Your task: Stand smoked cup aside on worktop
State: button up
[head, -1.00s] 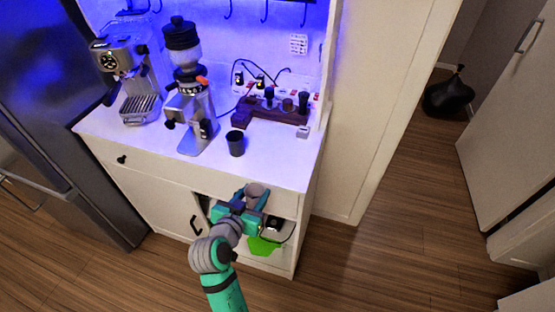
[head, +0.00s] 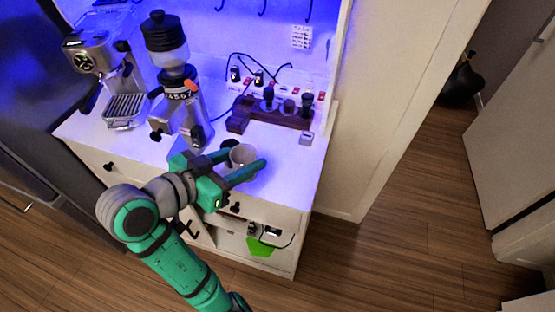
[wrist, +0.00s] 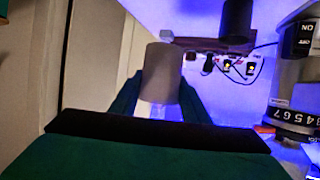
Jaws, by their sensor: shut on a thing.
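The smoked cup (head: 243,156) is a greyish cup held between the two fingers of my gripper (head: 245,166). In the head view it is upright over the front right part of the white worktop (head: 285,172). I cannot tell whether its base touches the worktop. In the wrist view the cup (wrist: 162,75) sits between the fingers. My gripper reaches in from the front left, above the drawer front.
A dark cup (head: 228,145) stands just behind the held cup, partly hidden. The grinder (head: 185,100) and the espresso machine (head: 105,65) stand to the left. A wooden stand with tools (head: 272,112) is at the back. The worktop's right front is clear.

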jog(key=w+d+f, duration=0.4)
jog(key=w+f, duration=0.1)
jog(key=w+d+f, duration=0.3)
jog(key=shift+f, duration=0.1)
jog(key=shift+w+d+f, duration=0.2)
jog(key=shift+w+f, duration=0.15)
jog(key=shift+f, duration=0.15)
notch_tip(320, 180, down, 2)
jog(key=shift+w+d+f, duration=0.1)
jog(key=shift+w+f, duration=0.05)
jog(key=shift+f, duration=0.05)
jog(key=shift+d+f, duration=0.2)
jog(key=shift+f, duration=0.2)
jog(key=shift+a, duration=0.4)
jog(key=o, duration=1.1)
jog(key=shift+s+d+f, duration=0.1)
jog(key=shift+s, duration=0.1)
